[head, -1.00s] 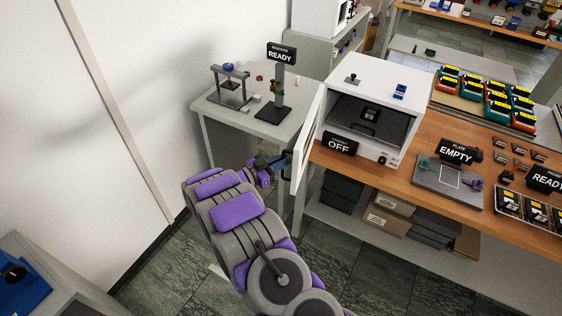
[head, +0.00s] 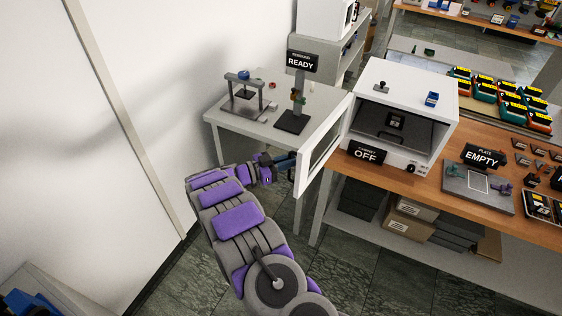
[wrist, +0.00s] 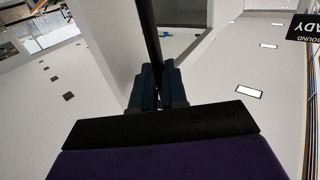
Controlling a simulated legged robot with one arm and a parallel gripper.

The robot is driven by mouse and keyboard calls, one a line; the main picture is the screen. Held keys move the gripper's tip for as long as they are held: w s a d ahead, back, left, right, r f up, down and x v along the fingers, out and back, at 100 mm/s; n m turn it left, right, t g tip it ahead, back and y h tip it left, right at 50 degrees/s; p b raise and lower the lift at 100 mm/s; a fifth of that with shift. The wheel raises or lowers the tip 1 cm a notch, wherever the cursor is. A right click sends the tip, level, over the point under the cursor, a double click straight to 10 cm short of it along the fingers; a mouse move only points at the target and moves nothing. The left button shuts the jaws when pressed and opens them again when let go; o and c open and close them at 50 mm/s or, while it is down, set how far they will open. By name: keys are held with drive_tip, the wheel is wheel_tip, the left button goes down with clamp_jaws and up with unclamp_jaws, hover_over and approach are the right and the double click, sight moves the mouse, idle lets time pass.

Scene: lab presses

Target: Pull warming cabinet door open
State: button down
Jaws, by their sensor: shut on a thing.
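The white warming cabinet (head: 400,90) stands on the wooden bench, its dark inside exposed with a tray and a small dark item in it. Its door (head: 322,150) is swung out on the left side, with a window in a white frame. My gripper (head: 284,162) is at the door's outer free edge. In the wrist view the blue fingers of my gripper (wrist: 158,88) are shut around a dark bar, the door handle (wrist: 149,35). The handle is mostly hidden by the gripper in the head view.
An OFF sign (head: 365,154) stands before the cabinet. A grey side table (head: 235,112) with a small press (head: 245,97) and a READY sign (head: 302,62) is behind the door. A plate fixture (head: 478,190) with an EMPTY sign is at right. Floor is clear below the door.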

drive_tip(key=shift+w+d+r, duration=0.2)
drive_tip(key=shift+w+r, duration=0.05)
drive_tip(key=shift+w, duration=0.05)
drive_tip(key=c, duration=1.5)
unclamp_jaws()
drive_tip(key=shift+d, duration=0.15)
drive_tip(key=shift+o, duration=1.2)
drive_tip(key=shift+w+d+f, duration=0.15)
drive_tip(key=shift+w+d, duration=0.1)
drive_tip(key=shift+d, duration=0.2)
drive_tip(key=v, duration=1.9)
drive_tip(key=shift+w+a+f, duration=0.3)
drive_tip(key=shift+a, duration=0.15)
drive_tip(key=shift+d+r, duration=0.1)
drive_tip(key=shift+d, duration=0.1)
